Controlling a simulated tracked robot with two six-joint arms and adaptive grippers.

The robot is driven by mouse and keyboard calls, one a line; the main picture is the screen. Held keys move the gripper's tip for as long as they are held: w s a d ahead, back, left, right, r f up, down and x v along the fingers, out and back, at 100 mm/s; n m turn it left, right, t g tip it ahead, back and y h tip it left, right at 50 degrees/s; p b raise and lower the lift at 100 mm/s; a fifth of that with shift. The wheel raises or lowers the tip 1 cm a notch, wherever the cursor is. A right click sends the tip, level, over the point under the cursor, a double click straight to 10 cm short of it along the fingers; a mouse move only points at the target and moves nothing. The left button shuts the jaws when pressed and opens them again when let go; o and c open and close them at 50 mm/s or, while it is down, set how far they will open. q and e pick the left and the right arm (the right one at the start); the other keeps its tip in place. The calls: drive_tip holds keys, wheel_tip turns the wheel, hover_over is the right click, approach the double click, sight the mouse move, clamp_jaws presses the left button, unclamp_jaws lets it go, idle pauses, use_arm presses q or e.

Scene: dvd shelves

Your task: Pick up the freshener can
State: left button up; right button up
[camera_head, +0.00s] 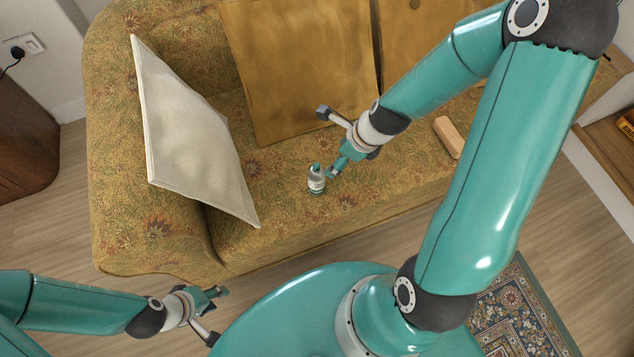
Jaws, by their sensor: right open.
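The freshener can (316,182), a small pale bottle-shaped can with a teal top and a label, stands on the sofa seat near its front edge. My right gripper (332,174) is open, with its teal fingertips right beside the can's upper right side. I cannot tell whether a finger touches the can or partly overlaps it. My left gripper (221,292) is low in the view, in front of the sofa and away from the can. Its fingers are too small and edge-on to tell whether they are open.
The patterned sofa (270,215) carries a white cushion (190,135) left of the can and a brown cushion (290,70) behind it. A tan block (448,137) lies on the seat at right. A patterned rug (515,310) covers floor at lower right. Shelves (605,145) stand at far right.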

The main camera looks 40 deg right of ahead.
sight(321, 171)
drive_tip(key=b+x, duration=0.6)
drive_tip(key=x, duration=0.4)
drive_tip(key=shift+d+f, duration=0.1)
drive_tip(key=shift+f, duration=0.2)
drive_tip(key=shift+b+x, duration=1.25)
drive_tip(key=shift+x, duration=1.8)
drive_tip(key=shift+c, duration=0.4)
drive_tip(key=c, duration=1.3)
